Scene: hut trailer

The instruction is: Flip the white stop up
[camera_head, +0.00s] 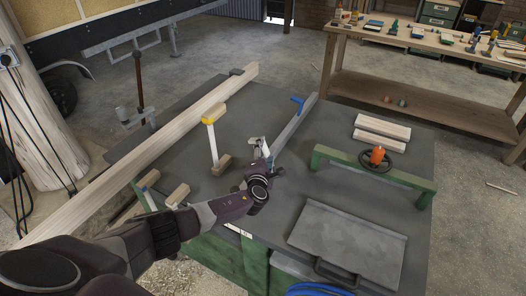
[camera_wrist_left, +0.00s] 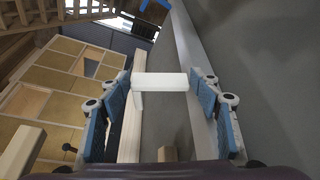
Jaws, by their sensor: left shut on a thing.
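The white stop (camera_wrist_left: 160,82) shows in the left wrist view as a pale block spanning the space between the two blue-padded fingers. My left gripper (camera_wrist_left: 164,98) is shut on it, with a finger at each end. In the head view my left gripper (camera_head: 262,151) is above the grey bench top, near the close end of the metal rail (camera_head: 294,125). There the gripper mostly hides the stop, so I cannot tell how far it is tilted. My right gripper is not in view.
A long wooden beam (camera_head: 150,150) lies along the bench's left side. A yellow-topped piece (camera_head: 214,113) stands left of my gripper. A blue stop (camera_head: 297,101) is at the rail's far end. A grey metal plate (camera_head: 348,246) and a green frame (camera_head: 335,160) are to the right.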

